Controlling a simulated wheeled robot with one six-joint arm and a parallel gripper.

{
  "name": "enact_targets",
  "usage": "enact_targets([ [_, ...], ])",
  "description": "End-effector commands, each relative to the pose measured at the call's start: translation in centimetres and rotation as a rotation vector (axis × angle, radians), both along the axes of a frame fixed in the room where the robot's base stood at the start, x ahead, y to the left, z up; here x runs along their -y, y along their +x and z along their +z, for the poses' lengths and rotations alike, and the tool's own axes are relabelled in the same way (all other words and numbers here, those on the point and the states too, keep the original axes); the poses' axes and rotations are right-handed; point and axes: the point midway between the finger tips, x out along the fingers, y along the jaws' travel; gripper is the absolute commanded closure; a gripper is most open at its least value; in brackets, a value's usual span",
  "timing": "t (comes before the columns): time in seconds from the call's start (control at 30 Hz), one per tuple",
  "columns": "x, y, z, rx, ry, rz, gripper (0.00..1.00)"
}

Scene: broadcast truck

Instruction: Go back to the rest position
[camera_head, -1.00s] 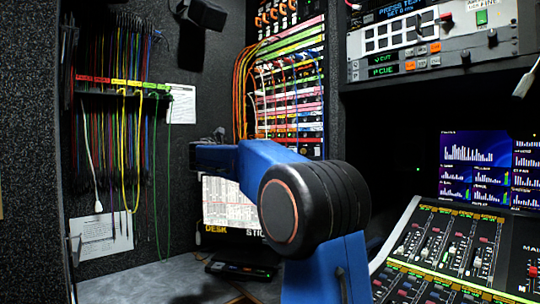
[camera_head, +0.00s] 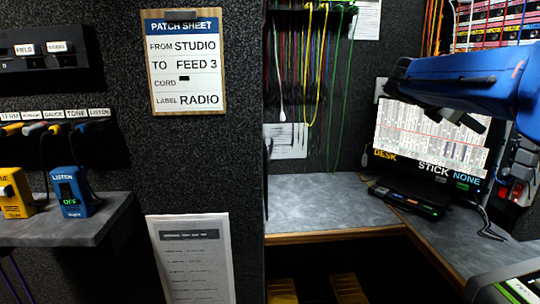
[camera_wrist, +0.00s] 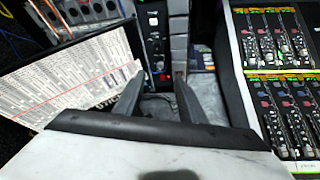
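My gripper (camera_wrist: 159,77) shows in the wrist view with its two dark fingers apart and nothing between them. It hangs over the desk area, with a screen to its left and a mixing panel to its right. In the head view my blue arm (camera_head: 465,82) reaches in from the right edge, in front of the screen (camera_head: 425,135). A dark part at the arm's end overlaps the screen's upper part; the fingers are not clear there.
A grey desk (camera_head: 320,200) carries a flat black device (camera_head: 410,200). At left, a shelf (camera_head: 85,225) holds a yellow box (camera_head: 14,197) and a blue box (camera_head: 70,190). A patch sheet (camera_head: 184,62) hangs on the dark wall. Cords (camera_head: 318,75) hang behind the desk.

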Motion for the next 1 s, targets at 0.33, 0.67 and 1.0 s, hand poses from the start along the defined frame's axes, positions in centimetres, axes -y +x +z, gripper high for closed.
enact_targets([
  [0.33, -7.8, -10.8, -11.8, 0.404, 0.502, -0.181, 0.63],
  [0.67, -16.5, -20.6, -22.6, 0.717, 0.968, -0.538, 0.63],
  [1.0, -24.0, -28.2, -31.1, 0.913, 1.314, -0.992, 0.63],
])
